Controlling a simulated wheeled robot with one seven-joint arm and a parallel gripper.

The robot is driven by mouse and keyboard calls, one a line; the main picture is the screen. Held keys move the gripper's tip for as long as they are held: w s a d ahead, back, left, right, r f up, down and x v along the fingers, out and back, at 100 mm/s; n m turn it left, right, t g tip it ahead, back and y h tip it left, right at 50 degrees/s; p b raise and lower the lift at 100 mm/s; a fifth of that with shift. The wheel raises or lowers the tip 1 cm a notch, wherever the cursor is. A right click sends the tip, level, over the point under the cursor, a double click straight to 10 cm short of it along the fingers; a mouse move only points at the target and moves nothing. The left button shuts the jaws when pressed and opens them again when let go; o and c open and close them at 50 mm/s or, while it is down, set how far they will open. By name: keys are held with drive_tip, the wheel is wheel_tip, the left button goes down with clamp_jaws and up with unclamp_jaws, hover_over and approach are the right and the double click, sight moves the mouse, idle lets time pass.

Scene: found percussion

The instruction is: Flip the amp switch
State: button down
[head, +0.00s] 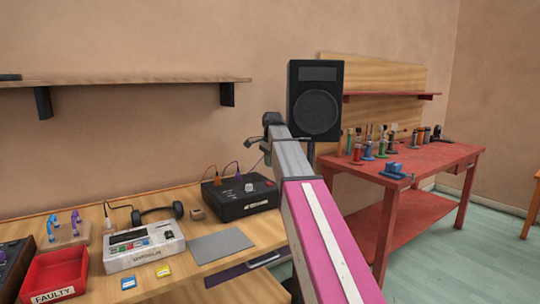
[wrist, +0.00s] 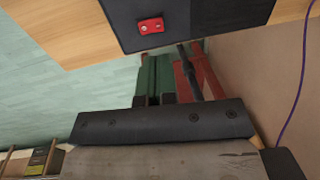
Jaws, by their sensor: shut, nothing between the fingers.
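The amp is a black box (head: 236,203) on the wooden bench, with a pale knob, a small label and orange and purple plugs on top. In the wrist view a dark box face (wrist: 205,18), which looks like the amp's side, carries a red switch (wrist: 150,25). Which way the switch is set is too small to tell. My gripper (wrist: 158,60) is shut and empty, its green fingers just below the dark box in that view, apart from the switch. In the head view my gripper (head: 266,153) is small, above and behind the amp's right end.
A black speaker (head: 315,101) stands behind my arm. A red workbench (head: 430,161) with several small items is at right. A drum machine (head: 144,247), headphones (head: 158,213), a grey mat (head: 222,245) and a red faulty bin (head: 62,274) lie on the bench. A purple cable (wrist: 295,105) hangs at right.

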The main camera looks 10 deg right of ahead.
sight(270, 183)
drive_tip(key=f, duration=0.5)
drive_tip(key=w+f, duration=0.1)
drive_tip(key=f, duration=0.1)
drive_tip(key=shift+a+f, duration=0.15)
drive_tip(key=shift+f, duration=0.1)
drive_tip(key=shift+f, duration=0.15)
drive_tip(key=shift+s, duration=0.15)
drive_tip(key=shift+s+d+r, duration=0.2)
drive_tip(key=shift+s+d, duration=0.05)
drive_tip(key=shift+s, duration=0.35)
drive_tip(key=shift+w+r, duration=0.1)
drive_tip(key=shift+r, duration=0.05)
drive_tip(key=shift+w+r, duration=0.1)
drive_tip(key=shift+r, duration=0.25)
wheel_tip(270, 183, up, 13)
drive_tip(key=w, duration=0.1)
drive_tip(key=shift+a, duration=0.3)
drive_tip(key=shift+w, duration=0.1)
